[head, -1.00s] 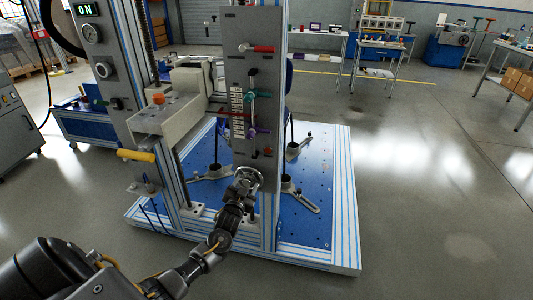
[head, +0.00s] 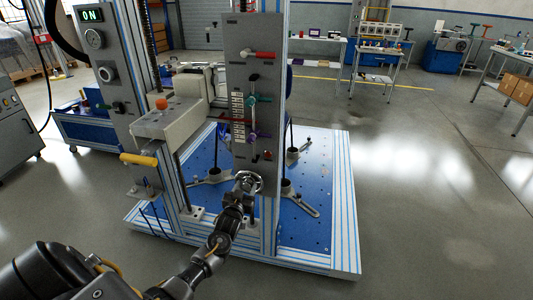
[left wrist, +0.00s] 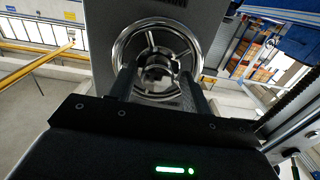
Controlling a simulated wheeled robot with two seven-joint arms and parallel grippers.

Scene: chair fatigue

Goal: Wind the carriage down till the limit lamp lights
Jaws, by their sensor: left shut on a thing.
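A round metal handwheel (head: 250,181) sits at the foot of the grey control panel (head: 238,60). It fills the upper middle of the left wrist view (left wrist: 192,42), with spokes and a dark hub. My left gripper (head: 243,186) is shut on the handwheel; in the left wrist view its two dark fingers (left wrist: 157,78) reach to either side of the hub. A small reddish lamp (head: 268,155) is low on the panel; I cannot tell whether it is lit. A light grey block (head: 170,120), possibly part of the carriage, is left of the panel. My right gripper is not in view.
A yellow handle (head: 138,160) sticks out left. The rig's blue base (head: 310,225) lies below. The floor to the right is clear.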

